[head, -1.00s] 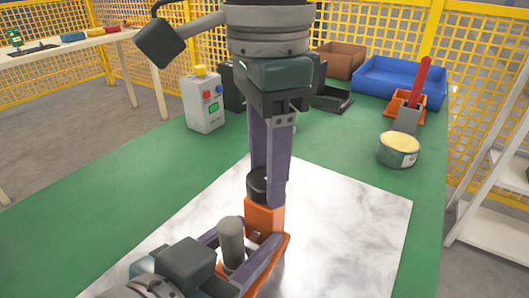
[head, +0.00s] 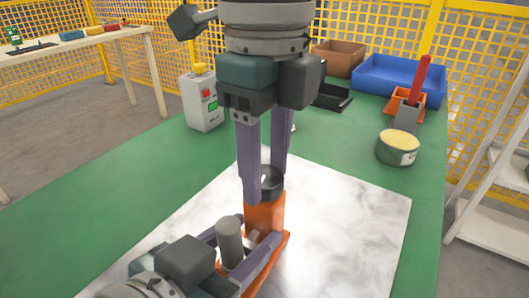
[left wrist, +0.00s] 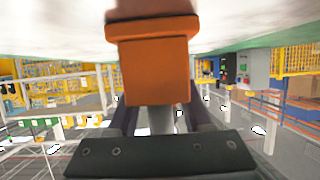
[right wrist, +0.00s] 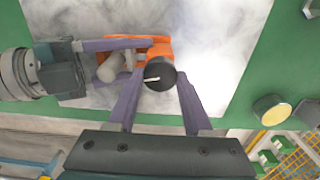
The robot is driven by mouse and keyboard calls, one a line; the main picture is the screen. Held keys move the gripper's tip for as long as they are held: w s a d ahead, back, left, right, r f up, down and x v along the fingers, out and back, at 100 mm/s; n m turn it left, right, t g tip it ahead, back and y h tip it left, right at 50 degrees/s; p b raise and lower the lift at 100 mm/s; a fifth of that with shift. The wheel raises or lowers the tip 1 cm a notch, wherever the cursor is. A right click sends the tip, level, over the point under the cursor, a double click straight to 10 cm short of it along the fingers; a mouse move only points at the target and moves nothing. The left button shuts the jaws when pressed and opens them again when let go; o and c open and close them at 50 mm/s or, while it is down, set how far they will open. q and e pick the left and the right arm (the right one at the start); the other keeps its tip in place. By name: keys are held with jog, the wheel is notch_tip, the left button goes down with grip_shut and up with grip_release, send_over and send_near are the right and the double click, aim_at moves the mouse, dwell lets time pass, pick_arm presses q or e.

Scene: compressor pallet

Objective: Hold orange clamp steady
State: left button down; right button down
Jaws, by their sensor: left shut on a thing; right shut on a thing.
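The orange clamp (head: 264,213) stands upright on the pale marble-like slab, with a grey post (head: 229,240) beside its body. Its round black top (head: 272,182) also shows in the right wrist view (right wrist: 159,72), with a light slot across it. My left gripper (head: 258,230) is low over the slab and shut on the orange clamp; the orange body fills the middle of the left wrist view (left wrist: 155,72). My right gripper (head: 266,182) points down from above, shut on the black top, one finger on each side. The fingers partly hide the top in the head view.
The slab (head: 350,215) lies on a green table, bare to the right of the clamp. A round tin (head: 397,150), blue bin (head: 400,82), brown box (head: 338,58) and grey control box (head: 202,100) stand farther back. Yellow mesh fencing surrounds the area.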

pick_arm(q)
jog(key=shift+a, duration=0.1)
pick_arm(e)
jog(key=m, duration=0.5)
jog(key=shift+m, duration=0.3)
jog(key=m, duration=0.4)
jog(key=shift+m, duration=0.3)
jog(key=m, duration=0.5)
jog(key=shift+a, duration=0.1)
jog(key=m, duration=0.4)
jog(key=shift+m, duration=0.5)
jog(key=shift+c, duration=1.5)
grip_release()
